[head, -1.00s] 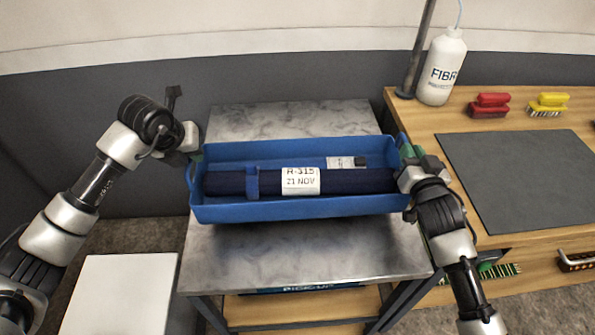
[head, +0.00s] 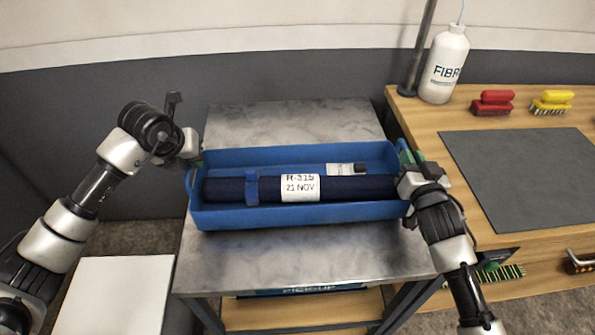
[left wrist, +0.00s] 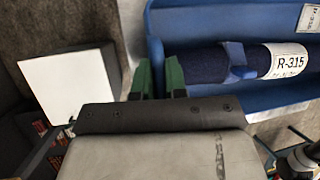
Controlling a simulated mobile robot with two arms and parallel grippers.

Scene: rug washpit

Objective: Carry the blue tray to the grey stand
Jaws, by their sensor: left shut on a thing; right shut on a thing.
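The blue tray (head: 300,216) is over the grey marbled top of a table (head: 300,252); I cannot tell whether it touches the top. It holds a dark blue rolled rug (head: 350,189) with a blue band and a white label reading R-315, 21 NOV, and a small labelled item (head: 346,169) behind the roll. My left gripper (head: 196,162) is shut on the tray's left end; its green fingers (left wrist: 158,78) show beside the tray (left wrist: 153,40) in the left wrist view. My right gripper (head: 408,162) is shut on the right end, its grip partly hidden. No separate grey stand is identifiable.
A wooden bench at right (head: 470,130) carries a dark mat (head: 520,180), a red brush (head: 492,103), a yellow brush (head: 552,102) and a white bottle (head: 444,65). A white-topped block (head: 112,295) stands at lower left. A grey wall (head: 290,80) closes the back.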

